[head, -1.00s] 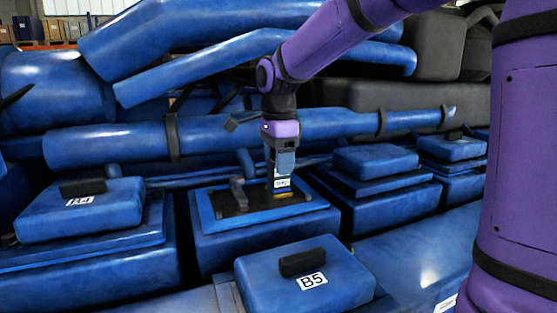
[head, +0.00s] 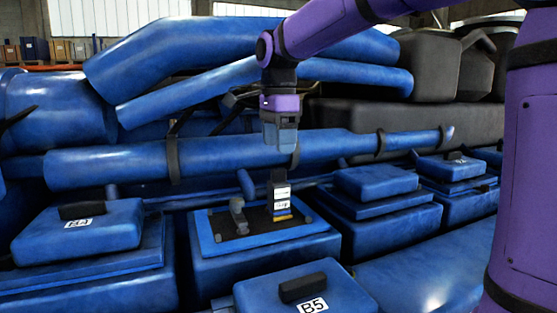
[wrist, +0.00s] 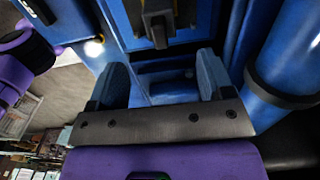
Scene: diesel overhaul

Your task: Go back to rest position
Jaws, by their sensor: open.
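My gripper (head: 281,148) hangs above the middle blue engine block in the head view, pointing down. In the wrist view my gripper (wrist: 162,68) shows two blue-grey fingers spread apart with nothing between them. Below it, a dark upright part with white labels and a yellow base (head: 281,203) stands on the black top of the uncovered block (head: 205,237). A clear gap separates my gripper from this part. A dark part also shows ahead of the fingers in the wrist view (wrist: 157,22).
Blue covers with black handles flank the open block: a labelled one at left (head: 80,235), B5 in front (head: 275,292) and one at right (head: 375,183). A long blue pipe (head: 110,160) runs close behind my gripper. Thicker pipes (head: 230,50) lie above and behind.

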